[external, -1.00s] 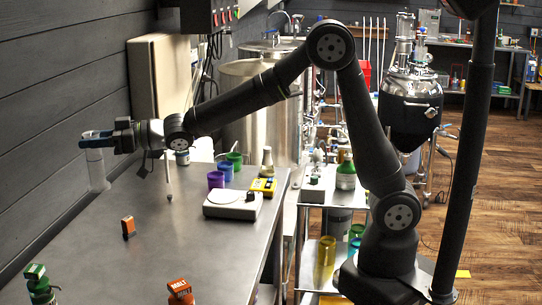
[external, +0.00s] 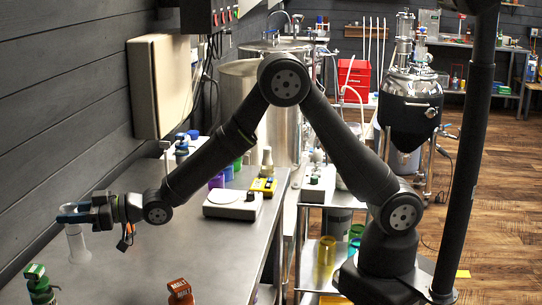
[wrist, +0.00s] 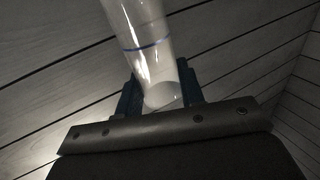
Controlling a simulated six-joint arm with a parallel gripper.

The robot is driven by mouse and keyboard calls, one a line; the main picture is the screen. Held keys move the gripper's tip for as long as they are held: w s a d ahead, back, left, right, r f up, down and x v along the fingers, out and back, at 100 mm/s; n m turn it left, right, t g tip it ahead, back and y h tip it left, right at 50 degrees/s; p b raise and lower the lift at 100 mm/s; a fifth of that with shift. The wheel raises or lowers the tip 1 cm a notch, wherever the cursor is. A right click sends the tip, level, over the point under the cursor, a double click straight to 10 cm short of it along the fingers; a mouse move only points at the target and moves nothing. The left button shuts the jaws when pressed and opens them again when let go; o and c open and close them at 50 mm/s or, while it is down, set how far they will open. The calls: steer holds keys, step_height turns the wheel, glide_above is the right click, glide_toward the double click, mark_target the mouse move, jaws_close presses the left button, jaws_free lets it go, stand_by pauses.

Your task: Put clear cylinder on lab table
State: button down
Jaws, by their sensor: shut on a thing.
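The clear cylinder (external: 77,246) is upright at the left side of the steel lab table (external: 205,250), with its wider foot at the bottom. I cannot tell whether the foot touches the table top. My gripper (external: 72,214) is shut on its upper part. In the wrist view, the cylinder (wrist: 146,48), with a blue ring line, lies between the two blue fingers of my gripper (wrist: 160,92).
A green-capped bottle (external: 40,284) and a red-brown-topped bottle (external: 180,292) stand at the front. A white scale (external: 233,204) stands toward the table's right edge. The front middle is clear.

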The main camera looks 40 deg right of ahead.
mark_target(81, 231)
steer(key=shift+s+a+f, duration=0.1)
steer(key=shift+a+f, duration=0.1)
steer(key=shift+f, duration=0.95)
steer(key=shift+s+a+f, duration=0.1)
steer(key=shift+a+f, duration=0.1)
steer(key=shift+f, duration=1.1)
steer(key=c, duration=0.9)
jaws_free()
steer(key=shift+c, duration=0.2)
steer(key=shift+d+r, duration=0.1)
steer(key=shift+r, duration=0.1)
steer(key=v, duration=1.2)
